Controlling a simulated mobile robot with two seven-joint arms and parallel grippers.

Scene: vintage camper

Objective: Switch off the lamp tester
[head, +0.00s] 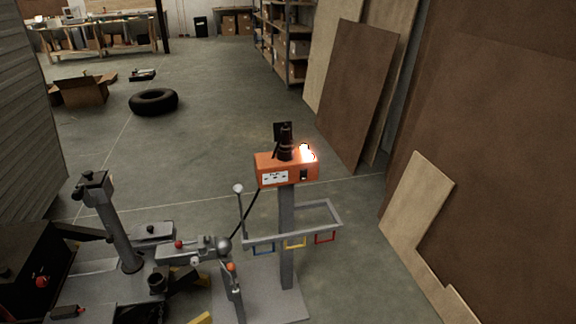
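The lamp tester is most likely the orange box (264,164) on top of a grey post (287,220), standing upright on a flat grey base plate. A bright glowing lamp (307,153) is lit on its top right. A dark cylindrical fitting (286,145) stands on its top beside the lamp. The front has a white panel (275,178) on the left and a small dark switch (304,174) on the right. The switch's exact position is too small to tell. Neither of my grippers shows in the head view.
A grey frame (322,211) with blue, yellow and red loops surrounds the post. A grey machine (120,240) with levers crowds the lower left. Boards (355,90) lean along the right wall. A tyre (153,101) and open carton (85,91) lie farther back. Floor between is clear.

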